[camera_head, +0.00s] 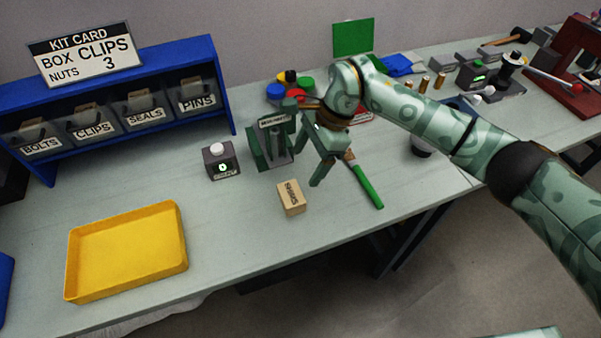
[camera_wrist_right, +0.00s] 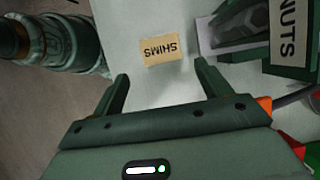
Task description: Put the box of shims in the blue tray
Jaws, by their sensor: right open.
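The box of shims (camera_head: 291,198) is a small tan block labelled SHIMS, lying on the bench near its front edge. It also shows in the right wrist view (camera_wrist_right: 164,49), just beyond and between the open fingertips. My right gripper (camera_head: 312,168) is open and empty above and behind the box, apart from it. Its two fingers show in the wrist view (camera_wrist_right: 162,83). A blue thing (camera_head: 5,287) is cut off at the left edge; I cannot tell if it is the blue tray. The whole tray in view is yellow (camera_head: 124,255) and empty. My left gripper is not in view.
A green NUTS bin (camera_head: 272,145) stands close behind the box. A grey block with a white button (camera_head: 221,161) is left of it, and a green-handled tool (camera_head: 365,185) lies to the right. A blue rack (camera_head: 130,93) of labelled bins stands at back left. Bench between box and yellow tray is clear.

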